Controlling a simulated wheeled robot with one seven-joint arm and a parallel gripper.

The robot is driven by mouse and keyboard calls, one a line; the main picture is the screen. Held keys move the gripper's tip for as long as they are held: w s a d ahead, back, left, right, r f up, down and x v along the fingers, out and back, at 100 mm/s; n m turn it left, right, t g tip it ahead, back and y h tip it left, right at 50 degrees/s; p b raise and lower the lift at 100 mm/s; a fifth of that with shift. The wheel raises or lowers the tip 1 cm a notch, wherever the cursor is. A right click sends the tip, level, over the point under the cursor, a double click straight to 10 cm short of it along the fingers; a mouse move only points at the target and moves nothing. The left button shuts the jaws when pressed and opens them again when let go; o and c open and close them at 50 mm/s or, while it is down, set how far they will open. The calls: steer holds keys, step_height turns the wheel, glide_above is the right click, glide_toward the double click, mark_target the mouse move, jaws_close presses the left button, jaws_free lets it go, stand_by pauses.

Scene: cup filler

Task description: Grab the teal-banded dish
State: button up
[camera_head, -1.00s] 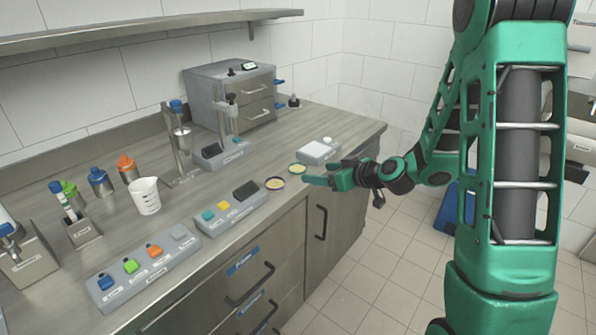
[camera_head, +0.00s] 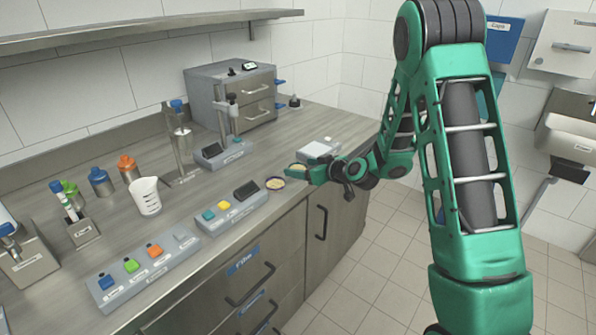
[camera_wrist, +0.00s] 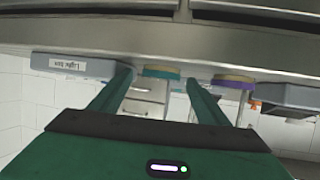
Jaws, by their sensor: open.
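The teal-banded dish (camera_head: 297,167) is a small, low round dish with pale contents, lying near the counter's front edge. My gripper (camera_head: 294,179) is open beside it, and its fingers partly cover it in the head view. In the wrist view, which is upside down, the teal-banded dish (camera_wrist: 161,74) shows ahead, between the two open fingertips (camera_wrist: 158,78). Nothing is held, and I cannot tell whether a finger touches it. A similar purple-banded dish (camera_head: 275,184) lies just left; it also shows in the wrist view (camera_wrist: 233,81), right of the right finger.
A pale light box (camera_head: 318,150) stands close behind the teal-banded dish. A grey button panel (camera_head: 230,211) lies left of the purple-banded dish. A stand device (camera_head: 222,152) and a grey drawer unit (camera_head: 230,95) are farther back. The counter edge is just below my gripper.

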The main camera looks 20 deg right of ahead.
steer(key=shift+w+a+f, duration=0.15)
steer(key=shift+w+a, duration=0.05)
steer(key=shift+w, duration=0.25)
steer(key=c, duration=1.1)
